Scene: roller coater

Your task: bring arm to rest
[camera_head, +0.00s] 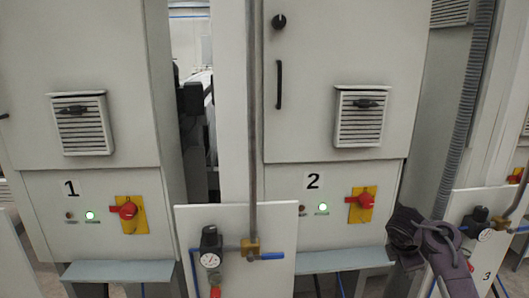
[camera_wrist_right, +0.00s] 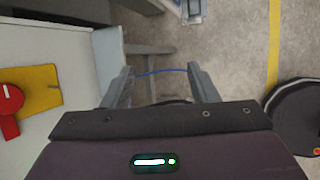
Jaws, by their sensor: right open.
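My right arm (camera_head: 436,252) enters at the lower right of the head view, beside cabinet 2 and in front of the panel marked 3. My right gripper (camera_wrist_right: 163,78) shows in the right wrist view with its two grey fingers apart and nothing held between them. A thin blue line shows behind the gap, over the floor. In the head view the fingers cannot be made out clearly. My left gripper is in neither view.
Cabinet 1 (camera_head: 75,215) and cabinet 2 (camera_head: 335,232) have red switches on yellow plates; one such switch (camera_wrist_right: 12,100) is left of the gripper. A gauge panel (camera_head: 235,222) stands between them. Floor (camera_wrist_right: 230,60) is open beyond the fingers, with a yellow line (camera_wrist_right: 273,45).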

